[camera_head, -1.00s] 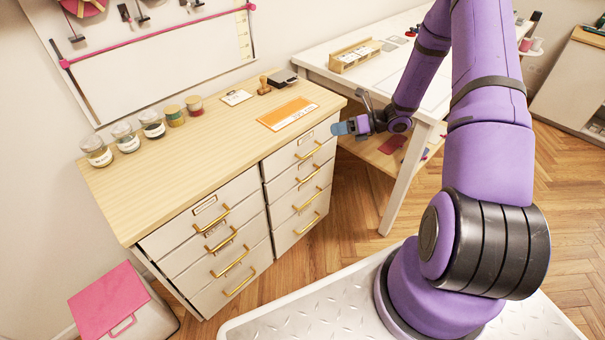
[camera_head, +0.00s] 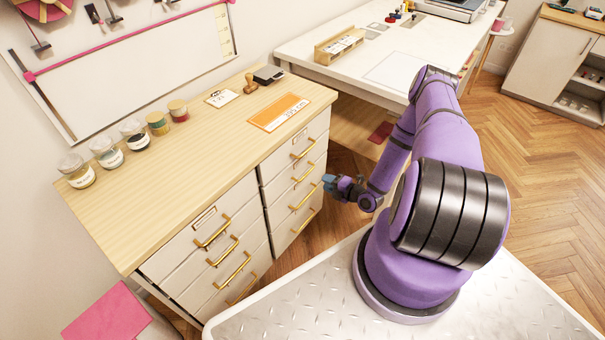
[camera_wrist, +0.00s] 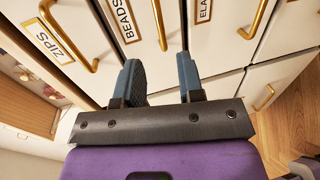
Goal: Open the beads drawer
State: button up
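The beads drawer (camera_wrist: 112,43) has a white front with a gold-framed label reading BEADS and a gold bar handle (camera_wrist: 159,22); it is at the top of the wrist view, turned sideways. In the head view the labels are too small to read, so I cannot tell which drawer it is there. The drawer cabinet (camera_head: 135,220) has two columns of drawers, all looking shut. My gripper (camera_head: 329,182) is in front of the right column. In the wrist view its two blue fingers (camera_wrist: 159,74) are spread with nothing between them, and look short of the beads handle.
A drawer labelled ZIPS (camera_wrist: 30,47) and one whose label starts ELA flank the beads drawer. Jars (camera_head: 134,135) and an orange card (camera_head: 279,113) lie on the cabinet top.

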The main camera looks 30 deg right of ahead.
aim_at(306, 174)
jog(key=x, duration=1)
jog(key=shift+w, duration=0.35)
grip_shut()
